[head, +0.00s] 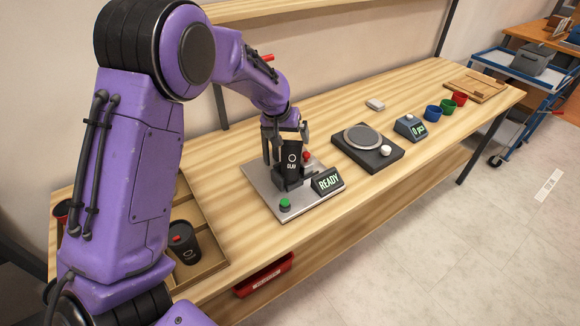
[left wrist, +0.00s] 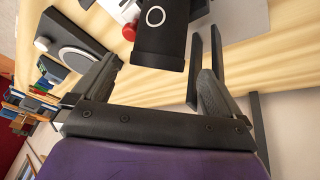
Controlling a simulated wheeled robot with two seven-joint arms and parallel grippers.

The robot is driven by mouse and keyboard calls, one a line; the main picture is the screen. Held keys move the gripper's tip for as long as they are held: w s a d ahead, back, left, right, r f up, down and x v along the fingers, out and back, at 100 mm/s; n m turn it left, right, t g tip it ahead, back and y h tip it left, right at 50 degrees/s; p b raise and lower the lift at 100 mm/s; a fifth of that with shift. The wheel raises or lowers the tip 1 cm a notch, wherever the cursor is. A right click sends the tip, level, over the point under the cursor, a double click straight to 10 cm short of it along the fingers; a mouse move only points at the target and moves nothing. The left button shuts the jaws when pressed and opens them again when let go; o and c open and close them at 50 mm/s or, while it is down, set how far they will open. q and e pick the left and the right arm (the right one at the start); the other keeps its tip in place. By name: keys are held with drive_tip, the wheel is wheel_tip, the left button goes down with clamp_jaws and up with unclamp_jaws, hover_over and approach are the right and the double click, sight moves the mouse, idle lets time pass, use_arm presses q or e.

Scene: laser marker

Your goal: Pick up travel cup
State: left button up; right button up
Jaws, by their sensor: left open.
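A black travel cup (head: 291,163) with a white ring logo stands upright in the laser marker (head: 258,188), whose small display (head: 328,181) reads READY. My left gripper (head: 286,148) is at this cup, its fingers open and apart on either side of the cup's upper part. In the left wrist view the cup (left wrist: 160,38) shows beyond the open fingers, its near end toward the gap between them. Its top is partly hidden by the gripper in the head view. A second black cup (head: 184,243) with a red lid tab stands in the wooden tray at the lower left.
The marker has a green button (head: 285,204) and a red knob (head: 307,156). To the right are a scale (head: 367,147), a small display box (head: 410,127) and coloured cups (head: 432,113). A red bin (head: 265,275) hangs under the bench's front edge.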

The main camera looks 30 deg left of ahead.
use_arm(q)
drive_tip(key=p+x, duration=0.1)
drive_tip(key=x, duration=0.4)
drive_tip(key=shift+w+d, duration=0.15)
drive_tip(key=shift+d, duration=0.05)
drive_tip(key=shift+a, duration=0.1)
drive_tip(key=c, duration=0.7)
